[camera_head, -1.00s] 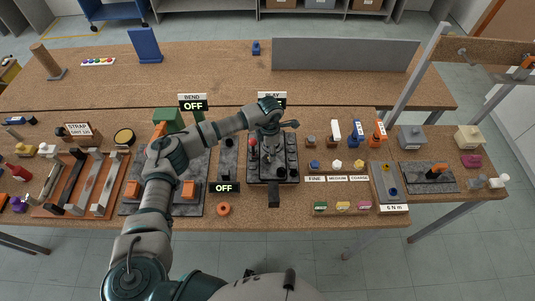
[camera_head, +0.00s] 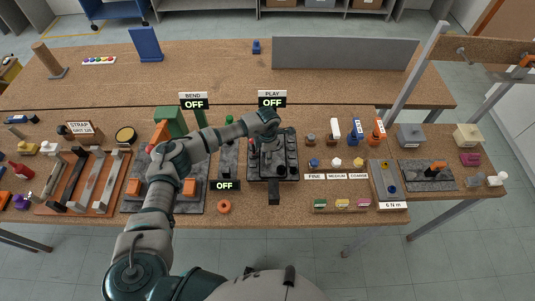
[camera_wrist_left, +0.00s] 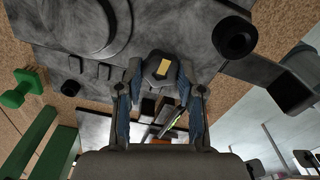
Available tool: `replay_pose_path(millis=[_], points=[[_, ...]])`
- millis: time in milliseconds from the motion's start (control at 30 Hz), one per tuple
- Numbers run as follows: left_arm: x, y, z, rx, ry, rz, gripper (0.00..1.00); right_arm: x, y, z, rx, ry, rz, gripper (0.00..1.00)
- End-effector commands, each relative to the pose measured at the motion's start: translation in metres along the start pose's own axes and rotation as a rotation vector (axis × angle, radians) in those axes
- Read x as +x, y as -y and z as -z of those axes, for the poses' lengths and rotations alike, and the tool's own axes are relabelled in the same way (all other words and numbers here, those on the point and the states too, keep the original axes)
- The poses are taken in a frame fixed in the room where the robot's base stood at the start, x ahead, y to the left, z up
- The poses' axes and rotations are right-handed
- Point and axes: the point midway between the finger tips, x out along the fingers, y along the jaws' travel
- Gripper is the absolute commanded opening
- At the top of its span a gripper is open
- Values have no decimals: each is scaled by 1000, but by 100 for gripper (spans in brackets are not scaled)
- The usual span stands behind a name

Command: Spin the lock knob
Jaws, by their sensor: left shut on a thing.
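The dark lock knob (camera_wrist_left: 163,70) with a yellow mark shows between the fingertips in the left wrist view, on a grey plate. My left gripper (camera_wrist_left: 160,85) is shut on it, one finger on each side. In the head view, my left gripper (camera_head: 265,153) points down over the left side of the dark fixture (camera_head: 287,172) below the PLAY sign. My wrist and gripper hide the knob there. My right gripper is not in view.
The PLAY sign (camera_head: 272,99) and BEND sign (camera_head: 193,101) both read OFF. A green piece (camera_wrist_left: 22,88) lies left in the wrist view. Orange ring (camera_head: 224,206) is near the front edge. Small blocks and labels (camera_head: 337,176) lie right of the fixture.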

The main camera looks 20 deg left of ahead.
Motion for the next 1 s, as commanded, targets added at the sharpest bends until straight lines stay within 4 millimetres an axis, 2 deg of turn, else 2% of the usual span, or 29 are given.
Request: replay_pose_path(millis=[33,233,567,767,1000], points=[[-4,2,-6,7,19,0,3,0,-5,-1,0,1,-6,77],[-4,1,-6,9,25,1,3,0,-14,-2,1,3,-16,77],[-5,0,-6,-36,24,-2,3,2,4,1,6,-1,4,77],[-5,-1,-6,-146,24,-2,3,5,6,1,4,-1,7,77],[-6,-2,-5,-359,26,0,3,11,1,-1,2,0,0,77]])
